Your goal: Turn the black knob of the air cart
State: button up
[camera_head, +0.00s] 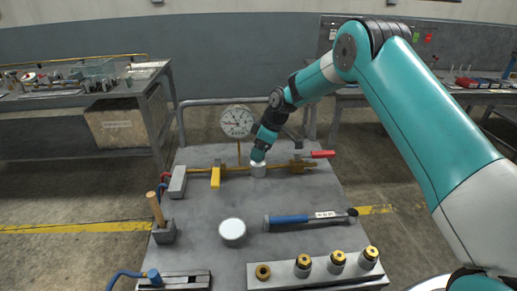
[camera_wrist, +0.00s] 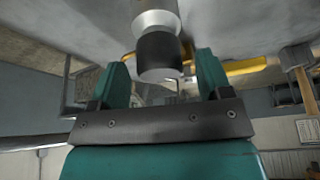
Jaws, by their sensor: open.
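The air cart (camera_head: 195,250) has a grey top in front of me, with a brass pipe run across it. In the head view a pale metal cylinder (camera_head: 258,170) stands on this run, directly below my gripper (camera_head: 261,150); the black knob cannot be made out there. In the wrist view the black knob (camera_wrist: 159,56) sits on the end of a silver cylinder (camera_wrist: 157,20). My gripper (camera_wrist: 162,61) is open, with one teal finger on each side of the knob. A gap shows at the left finger; I cannot tell whether the right finger touches.
A round gauge (camera_head: 237,121) stands behind the pipe. A red lever (camera_head: 322,154) is to the right, a yellow handle (camera_head: 215,177) to the left. A blue-handled tool (camera_head: 290,219), a white round piece (camera_head: 232,230) and a fittings rack (camera_head: 318,278) lie nearer me.

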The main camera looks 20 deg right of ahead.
jog(key=shift+w+a+f, duration=0.1)
jog(key=shift+a+f, duration=0.1)
jog(key=shift+f, duration=0.25)
jog(key=c, duration=0.9)
jog(key=shift+m+b, duration=0.3)
jog(key=shift+m, duration=0.4)
jog(key=o, duration=0.9)
